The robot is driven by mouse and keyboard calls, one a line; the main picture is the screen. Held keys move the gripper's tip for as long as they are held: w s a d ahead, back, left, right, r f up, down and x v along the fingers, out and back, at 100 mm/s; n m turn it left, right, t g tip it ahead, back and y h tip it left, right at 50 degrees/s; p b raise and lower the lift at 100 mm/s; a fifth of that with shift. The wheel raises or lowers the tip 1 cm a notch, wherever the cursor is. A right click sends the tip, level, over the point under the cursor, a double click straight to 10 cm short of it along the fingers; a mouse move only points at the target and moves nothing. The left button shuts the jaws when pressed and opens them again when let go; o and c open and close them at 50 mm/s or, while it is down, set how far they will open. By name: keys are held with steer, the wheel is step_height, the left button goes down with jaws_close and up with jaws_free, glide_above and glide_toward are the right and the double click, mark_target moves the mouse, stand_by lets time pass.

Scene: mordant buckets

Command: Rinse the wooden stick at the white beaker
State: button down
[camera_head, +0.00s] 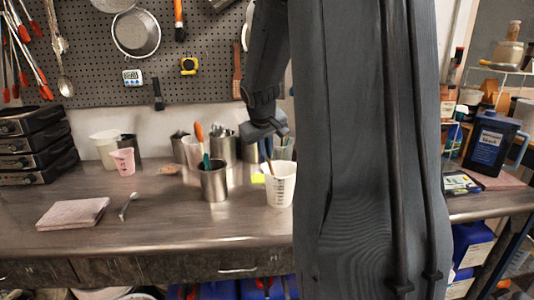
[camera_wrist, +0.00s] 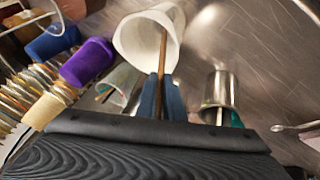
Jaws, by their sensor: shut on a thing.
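The white beaker (camera_head: 281,186) with dark markings stands on the metal bench, just left of my own dark column in the head view. It also shows at the top of the wrist view (camera_wrist: 133,40), with its open mouth visible. My gripper (camera_wrist: 160,95) has blue fingers and is shut on the thin brown wooden stick (camera_wrist: 163,50). The stick runs from the fingers across the beaker's mouth, and its far end appears to lie inside the beaker. In the head view the stick (camera_head: 267,165) slants at the beaker's rim. Whether its tip touches the beaker wall cannot be told.
A metal cup (camera_head: 214,182) holding tools stands left of the beaker, also in the wrist view (camera_wrist: 219,90). More containers stand behind. A folded pink cloth (camera_head: 73,214) and a spoon (camera_head: 128,205) lie at left. The bench front between spoon and beaker is clear.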

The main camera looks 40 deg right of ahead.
step_height(320, 180, up, 12)
steer(key=p, duration=0.9)
steer(key=shift+r, duration=0.25)
steer(key=shift+f, duration=0.15)
stand_by(2.9)
steer(key=shift+w+d+f+b, duration=0.1)
steer(key=shift+d+f+b, duration=0.05)
steer(key=shift+f+b, duration=1.6)
steer(key=shift+s+d+f+b, duration=0.15)
steer(key=shift+f+b, duration=1.05)
steer(key=shift+f, duration=1.15)
steer(key=shift+w+d+f+b, duration=0.15)
steer(key=shift+f+b, duration=1.3)
steer(key=shift+f, duration=0.6)
steer(key=shift+d, duration=0.1)
steer(key=shift+w+d, duration=0.1)
steer(key=shift+d, duration=0.2)
steer(key=shift+s+a, duration=0.2)
steer(key=shift+a, duration=0.6)
